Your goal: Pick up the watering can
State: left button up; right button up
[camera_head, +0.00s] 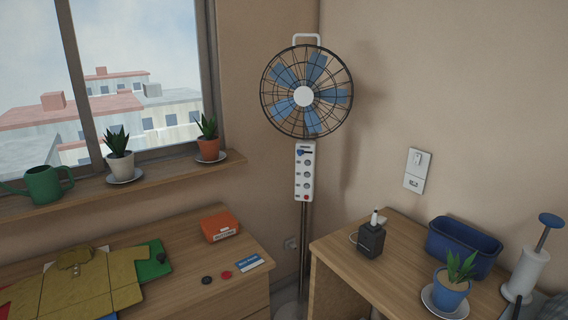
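A green watering can (44,185) stands upright on the wooden window sill at the far left of the head view. Its spout points left, close to the picture's edge, and its handle is on the right. Neither of my grippers shows in this view, so nothing is seen touching the can.
The sill (130,187) also holds a white-potted plant (120,164) and a terracotta-potted plant (208,148).

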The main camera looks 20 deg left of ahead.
aim_at(43, 182)
jog(key=u, duration=2.1)
jog(key=z, duration=2.55)
jog(key=u, duration=2.55)
jog(key=i+l, duration=0.1)
jog(key=i, duration=0.2)
